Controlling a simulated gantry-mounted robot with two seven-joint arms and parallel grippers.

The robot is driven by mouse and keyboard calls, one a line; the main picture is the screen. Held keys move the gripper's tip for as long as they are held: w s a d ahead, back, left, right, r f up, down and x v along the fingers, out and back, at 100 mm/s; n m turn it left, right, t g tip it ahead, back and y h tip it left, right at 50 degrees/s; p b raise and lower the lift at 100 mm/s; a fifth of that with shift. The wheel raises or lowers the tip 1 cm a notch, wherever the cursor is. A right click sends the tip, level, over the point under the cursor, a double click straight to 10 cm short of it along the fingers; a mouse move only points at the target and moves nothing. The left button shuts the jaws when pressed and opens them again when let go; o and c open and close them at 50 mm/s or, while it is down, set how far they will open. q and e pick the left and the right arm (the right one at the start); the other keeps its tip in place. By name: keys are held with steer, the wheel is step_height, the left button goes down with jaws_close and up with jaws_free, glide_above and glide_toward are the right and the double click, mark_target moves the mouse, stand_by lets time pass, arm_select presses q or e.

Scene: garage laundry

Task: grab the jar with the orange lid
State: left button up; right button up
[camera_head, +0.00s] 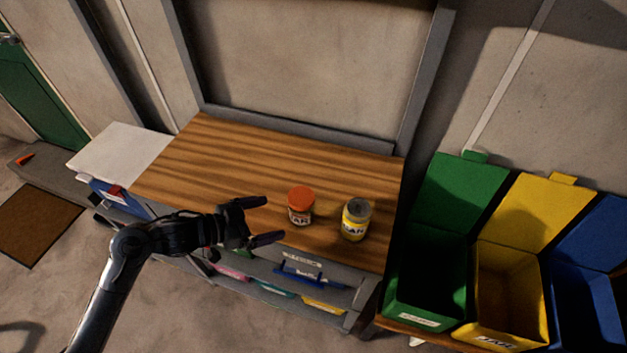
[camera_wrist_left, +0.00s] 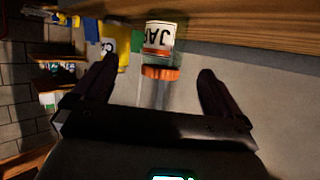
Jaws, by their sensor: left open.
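The jar with the orange lid (camera_head: 300,207) stands upright on the wooden worktop, left of a second jar (camera_head: 356,221) with a grey lid and yellow label. My left gripper (camera_head: 274,219) is open, just left of the orange-lidded jar, with its fingers pointing toward it. The space between the fingers looks empty in the head view. In the left wrist view, the orange-lidded jar (camera_wrist_left: 160,52) appears ahead between the two open fingers, its label turned upside down. My right gripper is not in view.
The wooden worktop (camera_head: 220,160) is clear behind and left of the jars. Below its front edge is a shelf (camera_head: 262,281) with several items. Open green (camera_head: 431,275), yellow (camera_head: 507,290) and blue (camera_head: 587,310) bins stand at the right. A wall frame rises behind the worktop.

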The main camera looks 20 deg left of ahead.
mark_target(290, 208)
arm_select(q)
steer(key=shift+w+a+r, duration=0.1)
steer(key=shift+w+r, duration=0.3)
steer(key=shift+r, duration=0.2)
steer(key=shift+w+h, duration=0.3)
steer(key=x, duration=0.4)
steer(key=shift+d+f+b, duration=0.25)
steer(key=shift+d+b, duration=0.1)
steer(key=shift+d, duration=0.1)
steer(key=shift+w+d+f, duration=0.25)
steer(key=shift+w, duration=0.2)
steer(key=shift+b+x, duration=0.7)
steer(key=shift+x, duration=1.45)
steer(key=shift+w+a, duration=0.1)
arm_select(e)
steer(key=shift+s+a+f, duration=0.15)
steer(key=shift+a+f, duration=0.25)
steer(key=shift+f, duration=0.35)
arm_select(q)
steer(key=c, duration=1.1)
